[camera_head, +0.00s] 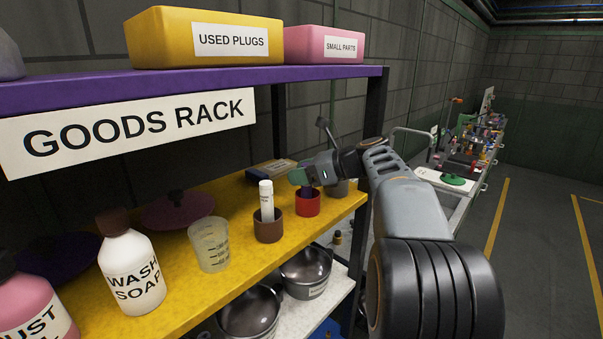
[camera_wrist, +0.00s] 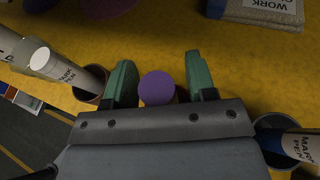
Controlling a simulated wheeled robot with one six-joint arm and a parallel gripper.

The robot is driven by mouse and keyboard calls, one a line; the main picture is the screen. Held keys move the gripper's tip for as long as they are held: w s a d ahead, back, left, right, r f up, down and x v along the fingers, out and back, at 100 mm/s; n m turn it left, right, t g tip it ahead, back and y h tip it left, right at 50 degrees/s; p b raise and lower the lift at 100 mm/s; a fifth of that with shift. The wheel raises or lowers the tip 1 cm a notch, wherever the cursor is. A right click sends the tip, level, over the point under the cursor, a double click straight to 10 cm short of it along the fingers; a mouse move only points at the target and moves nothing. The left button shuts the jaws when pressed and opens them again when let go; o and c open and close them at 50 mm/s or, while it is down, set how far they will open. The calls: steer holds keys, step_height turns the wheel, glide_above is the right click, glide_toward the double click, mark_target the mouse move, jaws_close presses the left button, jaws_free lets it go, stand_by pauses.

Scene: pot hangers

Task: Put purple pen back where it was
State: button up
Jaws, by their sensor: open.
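The purple pen (camera_wrist: 157,88) shows in the wrist view as a round purple end between the two green fingertips of my gripper (camera_wrist: 162,76). The fingers are open, with a gap visible on each side of it. In the head view my gripper (camera_head: 302,176) is over the red cup (camera_head: 308,207) on the yellow shelf. A bit of the purple pen (camera_head: 306,193) shows there between the fingers and the cup, and it appears to stand in the cup. Most of its body is hidden.
A white marker pen (camera_head: 266,200) stands in a brown cup (camera_head: 268,231) beside the red cup. A blue marker pen (camera_wrist: 298,146) stands in a grey cup (camera_wrist: 268,124) on the other side. A measuring beaker (camera_head: 209,245) and soap bottle (camera_head: 131,268) stand left. The purple upper shelf (camera_head: 200,86) is overhead.

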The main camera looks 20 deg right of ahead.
steer(key=b+v, duration=0.2)
steer(key=v, duration=1)
stand_by(0.4)
